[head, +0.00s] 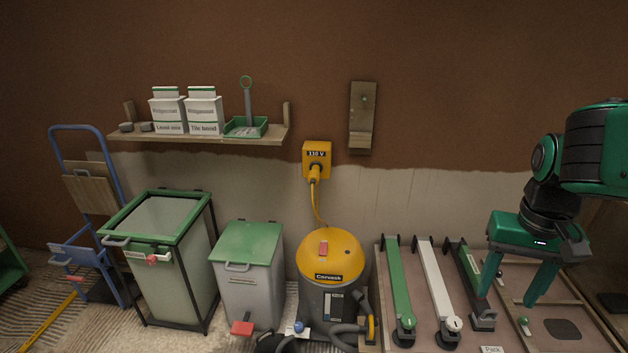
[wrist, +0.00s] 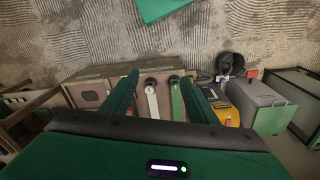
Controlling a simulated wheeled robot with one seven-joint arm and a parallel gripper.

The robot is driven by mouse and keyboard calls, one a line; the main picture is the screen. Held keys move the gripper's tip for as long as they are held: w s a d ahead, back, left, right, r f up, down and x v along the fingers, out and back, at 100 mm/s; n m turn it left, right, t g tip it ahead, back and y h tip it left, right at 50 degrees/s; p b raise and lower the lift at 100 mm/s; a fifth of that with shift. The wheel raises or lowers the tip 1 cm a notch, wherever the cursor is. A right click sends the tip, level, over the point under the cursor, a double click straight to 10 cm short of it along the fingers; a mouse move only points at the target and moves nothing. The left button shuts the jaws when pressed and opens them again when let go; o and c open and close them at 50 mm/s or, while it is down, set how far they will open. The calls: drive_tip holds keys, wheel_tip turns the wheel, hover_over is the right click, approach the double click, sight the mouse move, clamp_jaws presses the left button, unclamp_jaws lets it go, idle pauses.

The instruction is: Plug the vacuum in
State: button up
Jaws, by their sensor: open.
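The vacuum (head: 330,265), with a yellow lid and grey body, stands on the floor near the middle of the head view; part of it shows in the wrist view (wrist: 225,110). A yellow 110 V socket box (head: 316,153) is on the wall above it. A yellow plug (head: 315,172) sits at the lower front of the box, and its yellow cord (head: 316,204) hangs down to the vacuum. The plug looks seated there. My gripper (head: 506,302) is open and empty, well right of the vacuum and socket; its two green fingers also show in the wrist view (wrist: 160,76).
A grey bin with green lid (head: 248,262) stands left of the vacuum. A shelf (head: 200,138) and a wooden wall board (head: 362,118) flank the socket.

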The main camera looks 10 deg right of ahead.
sight(313, 180)
drive_tip(key=w+d+t+h, duration=0.15)
drive_tip(key=w+d, duration=0.25)
drive_tip(key=w, duration=0.7)
drive_tip(key=w+d+t+h, duration=0.1)
drive_tip(key=w+d+h, duration=0.2)
drive_tip(key=w, duration=0.7)
drive_tip(key=w+a+t+h, duration=0.3)
drive_tip(key=w+t, duration=0.1)
drive_tip(key=w, duration=1.8)
drive_tip(key=w+a+f+n+t, duration=0.2)
drive_tip(key=w+a+f+t, duration=0.1)
drive_tip(key=w+a, duration=0.35)
drive_tip(key=w+a+f+n+t, duration=0.1)
drive_tip(key=w+a+f+t, duration=0.2)
drive_tip(key=w+a, duration=0.4)
drive_tip(key=w+a+f+n+t+y, duration=0.1)
drive_tip(key=w+a+f+n+t, duration=0.2)
drive_tip(key=a, duration=0.4)
drive_tip(key=w+a+f+t+y, duration=0.2)
drive_tip(key=w+a+f, duration=0.1)
drive_tip(key=a+f, duration=0.35)
drive_tip(key=shift+g+h, duration=0.25)
drive_tip(key=x, duration=1.1)
drive_tip(key=shift+a+r, duration=0.3)
drive_tip(key=shift+r, duration=0.1)
